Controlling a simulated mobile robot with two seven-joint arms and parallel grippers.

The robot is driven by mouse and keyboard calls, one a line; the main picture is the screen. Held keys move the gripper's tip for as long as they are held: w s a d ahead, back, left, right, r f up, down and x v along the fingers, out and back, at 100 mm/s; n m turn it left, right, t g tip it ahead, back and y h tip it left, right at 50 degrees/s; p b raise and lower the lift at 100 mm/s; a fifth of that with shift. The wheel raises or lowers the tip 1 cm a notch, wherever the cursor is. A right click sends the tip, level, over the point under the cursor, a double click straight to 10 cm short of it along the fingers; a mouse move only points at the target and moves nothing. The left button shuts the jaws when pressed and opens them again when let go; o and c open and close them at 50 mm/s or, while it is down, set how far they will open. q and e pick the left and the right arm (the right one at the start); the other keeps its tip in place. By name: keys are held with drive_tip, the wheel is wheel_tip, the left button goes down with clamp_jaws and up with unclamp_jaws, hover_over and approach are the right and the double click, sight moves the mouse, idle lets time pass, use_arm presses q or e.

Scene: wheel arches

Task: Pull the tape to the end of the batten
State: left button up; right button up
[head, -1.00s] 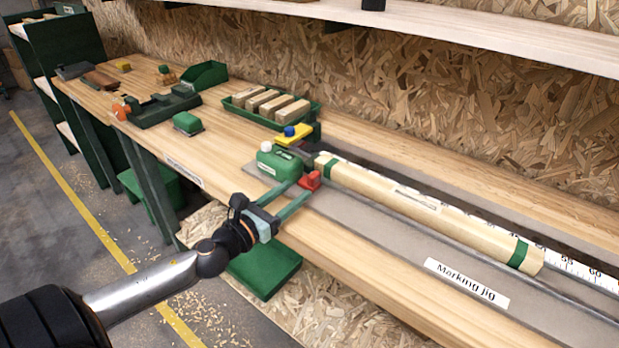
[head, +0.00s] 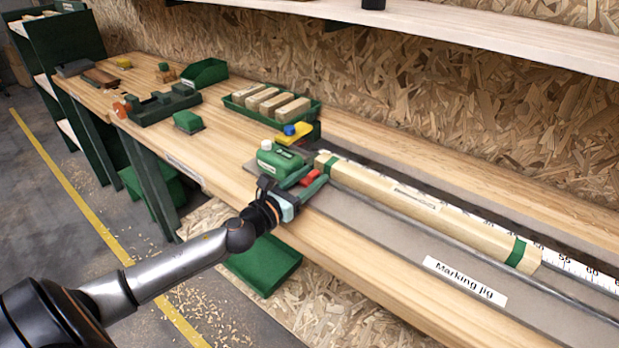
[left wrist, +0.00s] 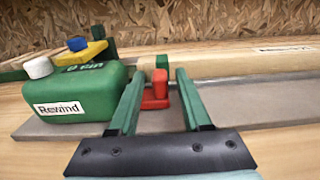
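The green tape case (head: 279,160) stands on the jig at the batten's near end; its front label reads "Rewind" in the left wrist view (left wrist: 90,92). A red tab (left wrist: 156,90) stands just right of the case and also shows in the head view (head: 310,178). My left gripper (left wrist: 160,76) is open, its green fingers on either side of the tab, with gaps visible. The pale wooden batten (head: 430,211) with green bands lies along the jig to the right. No drawn-out tape is clearly visible. My right gripper is out of view.
The grey marking jig (head: 395,232) has a numbered scale (head: 575,268) behind the batten. A yellow clamp-like piece with a blue knob (head: 290,130) stands behind the case. A green tray of wooden blocks (head: 270,102) lies further back. The bench's front strip is clear.

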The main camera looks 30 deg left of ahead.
use_arm(q)
clamp_jaws()
idle(1.2)
